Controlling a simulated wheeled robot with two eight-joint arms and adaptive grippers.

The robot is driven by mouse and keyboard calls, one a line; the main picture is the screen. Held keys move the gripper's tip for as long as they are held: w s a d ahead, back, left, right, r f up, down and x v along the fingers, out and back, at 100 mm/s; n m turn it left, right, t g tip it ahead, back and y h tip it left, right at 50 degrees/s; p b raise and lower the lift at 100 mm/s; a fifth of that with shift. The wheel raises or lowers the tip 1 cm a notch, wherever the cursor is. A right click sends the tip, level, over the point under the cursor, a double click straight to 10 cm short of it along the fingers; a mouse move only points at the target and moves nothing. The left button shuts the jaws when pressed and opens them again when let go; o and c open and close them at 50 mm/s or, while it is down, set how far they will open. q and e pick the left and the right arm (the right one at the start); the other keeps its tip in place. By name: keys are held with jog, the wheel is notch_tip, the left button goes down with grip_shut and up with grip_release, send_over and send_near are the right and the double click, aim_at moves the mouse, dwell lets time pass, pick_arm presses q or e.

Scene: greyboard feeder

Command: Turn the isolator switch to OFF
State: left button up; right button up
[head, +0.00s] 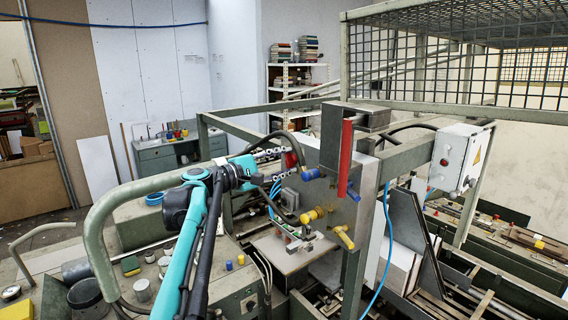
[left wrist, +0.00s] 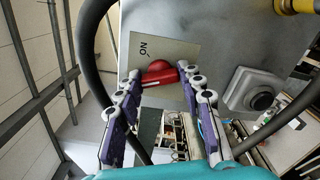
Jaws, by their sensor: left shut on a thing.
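The isolator switch's red handle (left wrist: 158,73) shows in the left wrist view on a pale plate (left wrist: 178,52) with the word ON, which reads upside down there. The handle lies roughly level in that view, slightly tilted. My left gripper (left wrist: 162,76) is shut on the handle, one finger at each end of its visible part. In the head view my left gripper (head: 279,160) reaches from the left to the red handle (head: 291,160) on the machine's grey side. The fingers partly cover the handle, and I see no OFF marking. My right gripper is not in view.
A dark hose (left wrist: 88,50) curves close by the left finger in the left wrist view. A grey box with a black button (left wrist: 262,101) sits right of the switch. In the head view, a red bar (head: 344,160) and yellow fittings (head: 311,215) stand nearby.

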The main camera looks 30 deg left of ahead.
pick_arm(q)
jog(key=shift+n, duration=2.2)
jog(key=o, duration=1.2)
jog(key=shift+c, duration=0.2)
jog(key=v, duration=1.2)
jog(key=shift+a+f, duration=0.1)
